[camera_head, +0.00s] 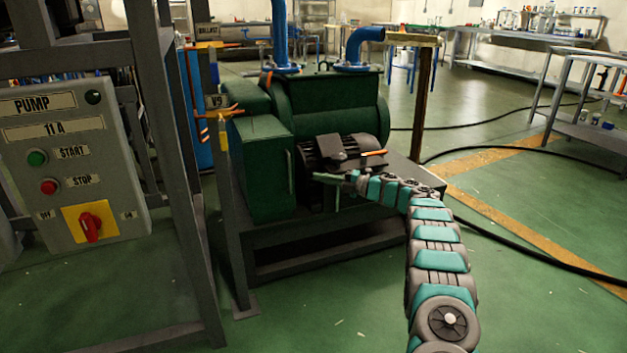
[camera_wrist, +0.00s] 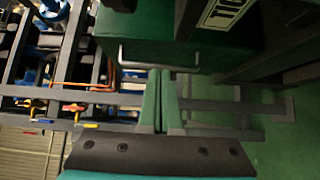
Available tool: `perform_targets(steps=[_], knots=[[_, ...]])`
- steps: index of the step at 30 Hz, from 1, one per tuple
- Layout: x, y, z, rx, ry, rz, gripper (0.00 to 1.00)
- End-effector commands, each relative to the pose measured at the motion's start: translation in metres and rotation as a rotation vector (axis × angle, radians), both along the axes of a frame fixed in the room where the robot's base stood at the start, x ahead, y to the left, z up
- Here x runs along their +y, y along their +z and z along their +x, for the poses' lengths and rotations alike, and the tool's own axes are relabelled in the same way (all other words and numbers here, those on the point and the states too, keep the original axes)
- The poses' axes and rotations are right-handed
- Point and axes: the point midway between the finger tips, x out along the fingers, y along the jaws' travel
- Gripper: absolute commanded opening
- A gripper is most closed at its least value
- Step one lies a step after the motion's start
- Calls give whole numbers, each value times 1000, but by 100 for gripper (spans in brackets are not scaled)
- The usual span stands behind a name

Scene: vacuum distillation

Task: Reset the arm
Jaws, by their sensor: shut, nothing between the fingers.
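My arm, teal and grey, reaches up from the bottom right of the head view. My gripper (camera_head: 328,178) is at its far end, in front of the green pump machine (camera_head: 330,105) and just below its dark motor. In the wrist view my gripper (camera_wrist: 161,72) shows two green fingers close together, shut and empty. Beyond the fingertips is a thin metal handle (camera_wrist: 160,67) on a dark green housing (camera_wrist: 150,45). I cannot tell whether the fingertips touch the handle.
A pump control panel (camera_head: 75,165) with green and red buttons and a red rotary switch (camera_head: 90,226) stands at the left on a grey frame (camera_head: 180,200). Black hoses (camera_head: 520,245) cross the floor at the right. The green floor (camera_head: 545,200) there is mostly open.

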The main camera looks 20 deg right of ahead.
Motion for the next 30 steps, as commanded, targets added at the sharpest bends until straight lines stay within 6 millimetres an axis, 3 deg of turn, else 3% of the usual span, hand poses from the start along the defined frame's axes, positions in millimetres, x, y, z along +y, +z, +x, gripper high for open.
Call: perform_targets(steps=[9, 16, 19, 23, 30], knots=[[-16, 0, 2, 0, 0, -1, 0], [-18, 0, 2, 2, -1, -2, 0], [-17, 10, 7, 1, -19, 6, 0], [-16, 45, 27, 0, -100, 36, 0], [-22, 134, 66, 20, -351, 150, 0]])
